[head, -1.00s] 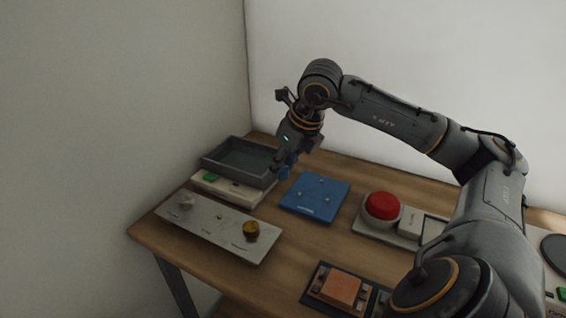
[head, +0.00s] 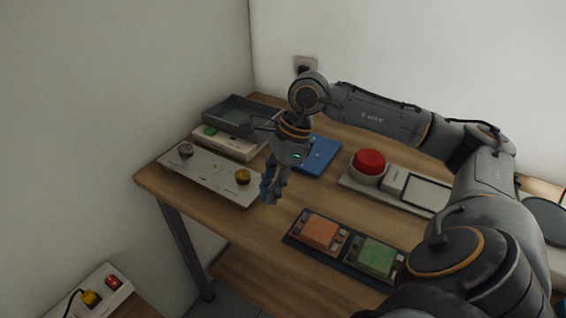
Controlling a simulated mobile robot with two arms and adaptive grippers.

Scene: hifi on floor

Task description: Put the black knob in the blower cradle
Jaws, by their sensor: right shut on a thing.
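My right gripper (head: 272,190) points down above the wooden table, just in front of the yellow knob's end of a grey panel. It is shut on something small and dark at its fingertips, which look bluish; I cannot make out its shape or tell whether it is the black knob. No black knob shows clearly elsewhere. The grey panel (head: 210,179) carries a grey knob (head: 186,150) and a yellow knob (head: 243,176); its labels are too small to read. I cannot tell which thing is the blower cradle. My left gripper is not in view.
Behind are a grey tray (head: 214,114), a white box with a green button (head: 209,131) and a partly hidden blue plate (head: 320,154). A red dome button (head: 369,161), an orange block (head: 320,231) and a green block (head: 377,254) stand right. Table front-left of the blocks is clear.

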